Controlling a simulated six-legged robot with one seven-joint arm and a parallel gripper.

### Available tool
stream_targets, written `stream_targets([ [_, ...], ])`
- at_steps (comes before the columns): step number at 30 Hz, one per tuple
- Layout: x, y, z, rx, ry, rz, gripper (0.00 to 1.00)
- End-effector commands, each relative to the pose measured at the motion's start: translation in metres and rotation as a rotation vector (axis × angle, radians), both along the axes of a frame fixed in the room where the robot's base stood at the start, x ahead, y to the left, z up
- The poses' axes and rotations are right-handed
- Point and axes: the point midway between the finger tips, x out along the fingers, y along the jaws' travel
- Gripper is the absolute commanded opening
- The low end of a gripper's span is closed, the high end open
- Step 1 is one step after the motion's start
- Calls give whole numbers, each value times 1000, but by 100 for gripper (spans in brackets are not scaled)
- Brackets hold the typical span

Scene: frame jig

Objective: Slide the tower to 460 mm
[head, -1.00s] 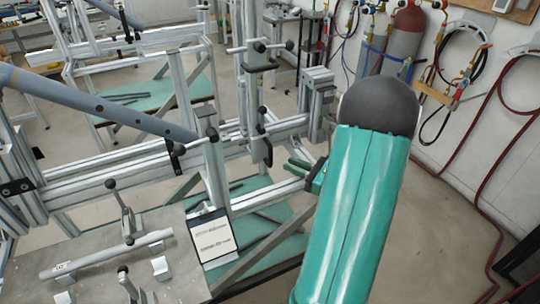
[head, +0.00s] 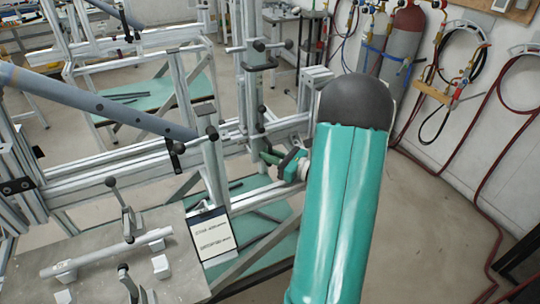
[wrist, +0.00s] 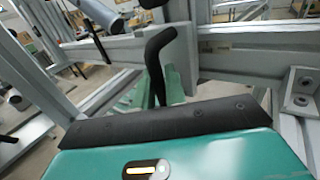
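The tower (head: 249,75) is an upright aluminium post on the long horizontal rail of the jig, with black knobs and clamps near its top. A black bent lever low on the tower is mostly hidden by my gripper in the head view. In the wrist view a black bent handle (wrist: 157,62) stands upright just beyond my gripper's dark front edge. My gripper (head: 272,157) is at the tower's lower part, by the lever. Green finger parts show on both sides of the handle in the wrist view. I cannot tell whether they touch it or have closed.
The rail (head: 120,180) runs from the left to beyond the tower. A grey tube (head: 100,103) slopes across the left side. A plate with a small tube (head: 105,253) and a clipboard (head: 212,236) are in front. Open floor lies right of my arm.

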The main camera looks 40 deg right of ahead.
Motion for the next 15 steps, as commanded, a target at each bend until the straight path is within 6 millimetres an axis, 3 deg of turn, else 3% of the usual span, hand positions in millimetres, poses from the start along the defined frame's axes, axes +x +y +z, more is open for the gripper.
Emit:
stream_targets([
  [5,-2,-5,0,0,-1,-1,0],
  [15,-19,-63,0,-3,-2,-6,0],
])
